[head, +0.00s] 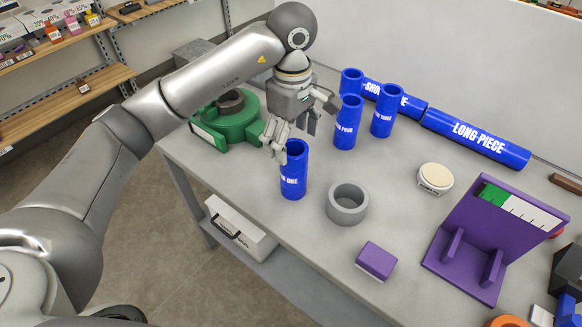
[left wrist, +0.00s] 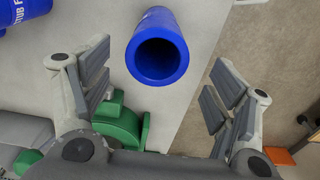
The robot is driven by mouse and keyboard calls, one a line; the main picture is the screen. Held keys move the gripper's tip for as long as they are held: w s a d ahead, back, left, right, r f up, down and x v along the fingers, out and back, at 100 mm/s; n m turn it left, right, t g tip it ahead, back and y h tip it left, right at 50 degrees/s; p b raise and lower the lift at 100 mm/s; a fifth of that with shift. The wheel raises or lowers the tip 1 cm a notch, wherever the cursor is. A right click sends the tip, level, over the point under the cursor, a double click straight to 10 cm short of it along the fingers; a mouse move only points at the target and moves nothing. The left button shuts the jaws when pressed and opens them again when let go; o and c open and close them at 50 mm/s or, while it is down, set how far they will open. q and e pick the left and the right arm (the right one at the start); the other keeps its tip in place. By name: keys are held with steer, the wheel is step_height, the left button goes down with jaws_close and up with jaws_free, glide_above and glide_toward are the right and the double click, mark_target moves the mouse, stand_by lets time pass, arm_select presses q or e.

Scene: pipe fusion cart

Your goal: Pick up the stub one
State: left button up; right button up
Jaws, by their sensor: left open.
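Stub one (head: 293,172) is a blue upright tube with white lettering, partly readable as "ONE", near the table's left front edge. In the left wrist view stub one (left wrist: 157,50) shows its open round end, ahead of and between the spread fingers. My left gripper (head: 296,132) is open just above and behind the tube in the head view. The left gripper (left wrist: 158,95) also shows in the left wrist view with nothing between its fingers. I cannot tell whether a finger touches the tube. My right gripper is not in view.
Other blue stubs (head: 347,122) stand behind, before a lying long piece (head: 475,138). A green round device (head: 228,118) is left of stub one. A grey ring (head: 347,204), purple block (head: 376,261) and purple stand (head: 490,240) are to the right.

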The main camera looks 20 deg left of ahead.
mark_target(291, 148)
arm_select(q)
step_height(291, 148, down, 3)
steer(key=shift+f+p, duration=0.1)
steer(key=shift+p, duration=0.25)
steer(key=shift+f+p, duration=0.5)
steer(key=f, duration=0.1)
steer(key=f+p, duration=0.1)
steer(key=f, duration=0.1)
steer(key=shift+d+f, duration=0.2)
steer(key=shift+d, duration=0.1)
steer(key=shift+f+p, duration=0.35)
steer(key=shift+w+a+f, duration=0.1)
steer(key=c, duration=1.1)
